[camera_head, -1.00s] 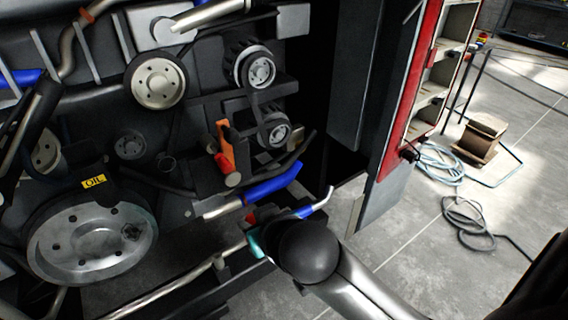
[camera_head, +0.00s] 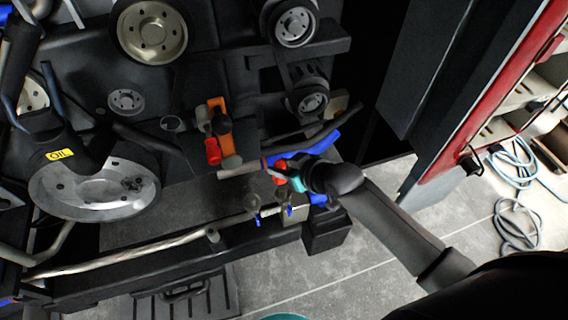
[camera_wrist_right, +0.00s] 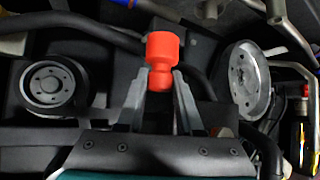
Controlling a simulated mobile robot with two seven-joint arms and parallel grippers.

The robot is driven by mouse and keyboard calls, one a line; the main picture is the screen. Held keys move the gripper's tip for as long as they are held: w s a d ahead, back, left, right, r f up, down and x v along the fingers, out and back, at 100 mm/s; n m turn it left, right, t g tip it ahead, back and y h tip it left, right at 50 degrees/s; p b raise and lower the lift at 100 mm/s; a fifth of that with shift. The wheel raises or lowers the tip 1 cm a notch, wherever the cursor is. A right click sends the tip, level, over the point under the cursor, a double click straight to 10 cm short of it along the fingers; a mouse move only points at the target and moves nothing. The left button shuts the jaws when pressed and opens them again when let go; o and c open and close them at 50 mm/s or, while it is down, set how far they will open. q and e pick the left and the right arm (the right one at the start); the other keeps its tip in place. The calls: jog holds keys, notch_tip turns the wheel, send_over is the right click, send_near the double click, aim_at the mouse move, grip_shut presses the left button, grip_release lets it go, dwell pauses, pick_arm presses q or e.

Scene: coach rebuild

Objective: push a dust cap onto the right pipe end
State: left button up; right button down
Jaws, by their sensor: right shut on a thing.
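My right gripper (camera_head: 290,176) is shut on a red dust cap (camera_wrist_right: 161,54). In the right wrist view the cap stands out beyond the two grey fingertips, which grip its narrower end. In the head view only a small red part of this cap (camera_head: 280,166) shows beside the teal wrist. Two small grey pipe ends with blue parts stand by the lower beam: a left one (camera_head: 252,203) and a right one (camera_head: 283,198). The held cap is above the right one in the picture, apparently apart from it. Another red cap (camera_head: 212,152) sits at the orange holder (camera_head: 219,122).
A metal pipe (camera_head: 240,172) and a blue hose (camera_head: 320,144) run close by the right gripper. The engine's pulleys (camera_head: 152,31) are at upper left. A red-edged cabinet (camera_head: 500,90) stands at right, with coiled cable (camera_head: 515,220) on the floor.

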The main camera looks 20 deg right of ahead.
aim_at(284, 196)
jog(key=shift+w+d+f, duration=0.2)
jog(key=shift+d+f, duration=0.15)
jog(key=shift+f, duration=0.45)
notch_tip(284, 196, down, 4)
jog(key=b, duration=0.4)
jog(key=shift+r+b, duration=0.1)
jog(key=shift+b, duration=0.2)
pick_arm(q)
notch_tip(284, 196, down, 5)
jog(key=shift+f+b, duration=0.1)
jog(key=shift+b, duration=0.25)
pick_arm(e)
jog(key=shift+f, duration=0.3)
pick_arm(q)
jog(key=shift+r, duration=0.25)
pick_arm(e)
jog(key=shift+f, duration=0.15)
jog(key=shift+f, duration=0.15)
pick_arm(q)
jog(key=shift+f, duration=0.1)
pick_arm(e)
jog(key=shift+f, duration=0.25)
pick_arm(q)
jog(key=shift+s, duration=0.1)
jog(key=shift+f, duration=0.3)
pick_arm(e)
jog(key=shift+f, duration=0.6)
